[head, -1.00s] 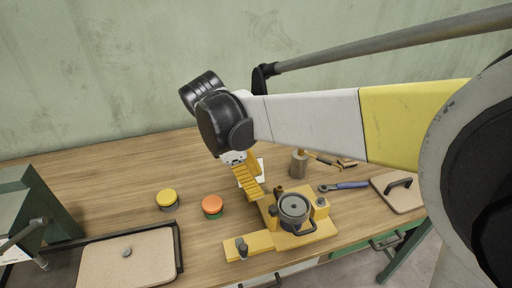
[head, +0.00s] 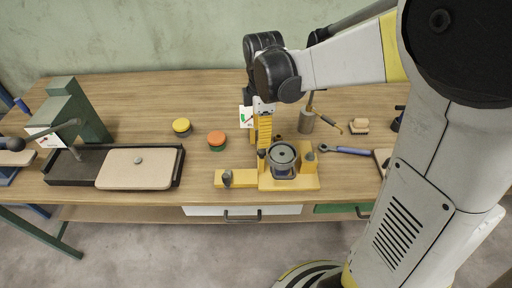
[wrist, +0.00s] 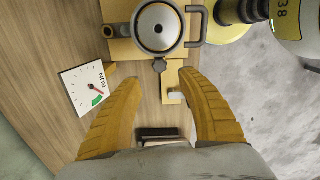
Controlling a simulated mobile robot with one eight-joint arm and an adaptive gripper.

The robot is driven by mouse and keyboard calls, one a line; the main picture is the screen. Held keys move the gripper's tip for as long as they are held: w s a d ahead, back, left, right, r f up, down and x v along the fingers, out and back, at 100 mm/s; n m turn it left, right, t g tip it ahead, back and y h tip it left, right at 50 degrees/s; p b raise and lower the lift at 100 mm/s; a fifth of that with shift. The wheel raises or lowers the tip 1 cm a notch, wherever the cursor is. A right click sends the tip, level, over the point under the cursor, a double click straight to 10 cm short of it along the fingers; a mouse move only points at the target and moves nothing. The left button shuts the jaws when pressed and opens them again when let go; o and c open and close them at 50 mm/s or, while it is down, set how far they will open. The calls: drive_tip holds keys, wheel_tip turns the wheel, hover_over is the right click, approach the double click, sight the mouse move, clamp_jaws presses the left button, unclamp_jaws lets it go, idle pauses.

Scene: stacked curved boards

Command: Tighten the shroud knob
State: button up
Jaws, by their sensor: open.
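A yellow fixture (head: 300,183) stands at the table's front edge and carries a round grey shroud (head: 282,154) with a side handle. In the wrist view the shroud (wrist: 158,27) is at the top, beyond my fingertips. A small dark knob (wrist: 160,65) sits on the fixture's near side, just below the shroud. Another grey knob (head: 227,178) stands on the fixture's left end; I cannot tell which is the shroud knob. My gripper (wrist: 160,84) has its yellow fingers spread and nothing held. In the head view my gripper (head: 263,130) is just behind and left of the shroud.
A white dial card (wrist: 88,86) stands beside my left finger. Orange (head: 217,139) and yellow (head: 181,126) lidded jars stand to the left, past clear wood.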

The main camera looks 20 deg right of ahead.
sight(261, 150)
wheel_tip(261, 150, down, 8)
drive_tip(key=shift+r+b, duration=0.15)
drive_tip(key=shift+b, duration=0.9)
